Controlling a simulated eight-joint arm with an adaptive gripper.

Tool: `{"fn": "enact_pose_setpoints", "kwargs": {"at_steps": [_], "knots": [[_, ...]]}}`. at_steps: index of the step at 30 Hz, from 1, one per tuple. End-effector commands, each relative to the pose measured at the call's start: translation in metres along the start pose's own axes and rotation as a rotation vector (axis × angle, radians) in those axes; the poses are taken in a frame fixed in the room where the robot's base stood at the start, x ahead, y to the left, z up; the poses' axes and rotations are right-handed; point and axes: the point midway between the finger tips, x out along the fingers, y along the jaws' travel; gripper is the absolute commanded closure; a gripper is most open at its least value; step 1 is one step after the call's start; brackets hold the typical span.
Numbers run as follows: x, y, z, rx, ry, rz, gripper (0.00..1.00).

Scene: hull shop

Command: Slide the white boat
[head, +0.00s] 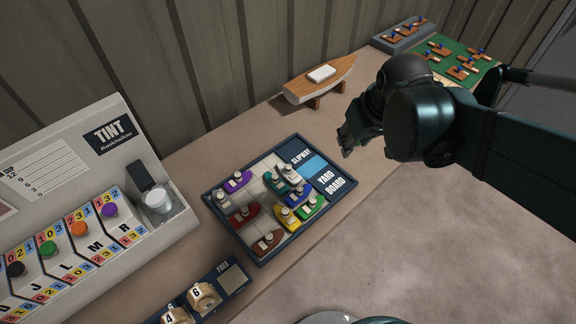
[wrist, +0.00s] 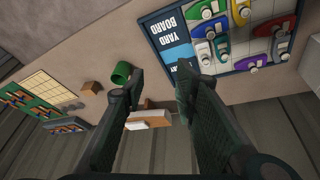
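The yard board (head: 262,255) is a dark-framed tray on the bench in the head view, with several coloured toy boats in its grid. The white boat (head: 286,171) lies at the grid's far side near the slipway end, beside the teal boat (head: 272,183). In the wrist view the white boat (wrist: 204,54) shows near the board's blue slipway strip (wrist: 178,54). My gripper (head: 350,138) hangs right of the board in the head view, apart from the boats. In the wrist view its two fingers (wrist: 158,88) are spread with nothing held between them.
A wooden hull model (head: 322,82) stands on the bench behind the board. The tint panel (head: 75,215) is at left, and a number-block tray (head: 236,279) is in front. A green cup (wrist: 121,72) and a wooden block (wrist: 91,88) show in the wrist view.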

Motion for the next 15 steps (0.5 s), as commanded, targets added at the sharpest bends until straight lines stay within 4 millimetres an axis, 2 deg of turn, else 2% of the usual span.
{"fn": "enact_pose_setpoints", "kwargs": {"at_steps": [15], "knots": [[0.052,-0.037,-0.042,-0.179,-0.110,-0.055,0.71]]}}
